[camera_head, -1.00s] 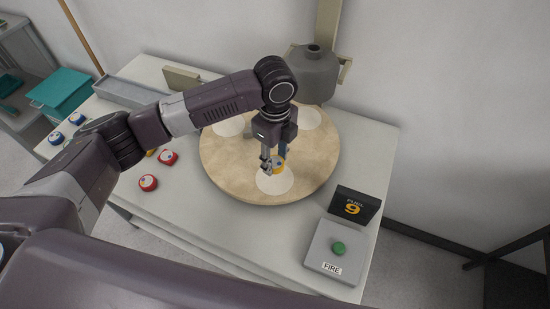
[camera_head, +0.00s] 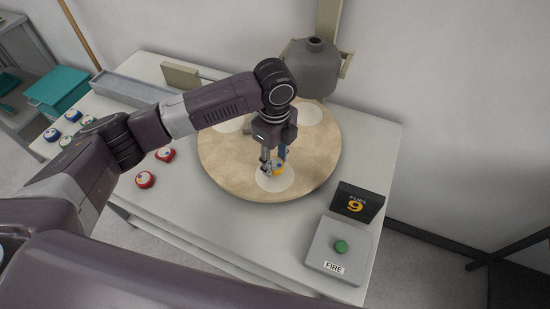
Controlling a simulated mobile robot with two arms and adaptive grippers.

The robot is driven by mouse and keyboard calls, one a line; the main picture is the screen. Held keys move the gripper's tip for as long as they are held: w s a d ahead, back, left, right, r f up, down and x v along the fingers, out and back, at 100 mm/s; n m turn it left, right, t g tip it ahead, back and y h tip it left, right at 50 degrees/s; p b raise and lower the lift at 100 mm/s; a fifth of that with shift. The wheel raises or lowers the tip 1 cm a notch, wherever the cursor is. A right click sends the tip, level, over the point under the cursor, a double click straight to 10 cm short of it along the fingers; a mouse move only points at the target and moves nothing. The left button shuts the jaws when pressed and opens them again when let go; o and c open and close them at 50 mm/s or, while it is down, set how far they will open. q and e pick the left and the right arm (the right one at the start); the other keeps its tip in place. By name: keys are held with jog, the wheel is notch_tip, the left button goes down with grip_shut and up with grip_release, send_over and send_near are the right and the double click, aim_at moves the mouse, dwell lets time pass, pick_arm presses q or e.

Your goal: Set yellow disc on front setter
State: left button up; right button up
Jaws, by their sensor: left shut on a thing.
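My left gripper (camera_head: 273,167) points down over the front white round setter (camera_head: 275,184) on the round tan turntable. It is shut on a small yellow disc (camera_head: 279,169) with a blue spot, which is partly hidden by the fingers. The disc is at or just above the setter; I cannot tell whether it touches. Two more white setters show at the back of the turntable, at back left (camera_head: 229,124) and at back right (camera_head: 309,116). My right gripper is not in view.
The turntable (camera_head: 225,170) fills the table's middle. Red discs (camera_head: 145,180) and blue discs (camera_head: 53,135) lie at left. A grey furnace (camera_head: 312,68) stands behind. The FIRE button box (camera_head: 340,247) and a FUEL 9 display (camera_head: 356,203) are at front right.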

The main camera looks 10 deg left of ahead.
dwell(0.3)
pick_arm(q)
jog(key=shift+f, duration=0.15)
jog(key=shift+f+b, duration=0.5)
jog(key=shift+f, duration=0.7)
jog(key=shift+f, duration=0.4)
jog(key=o, duration=1.3)
jog(key=shift+c, duration=0.2)
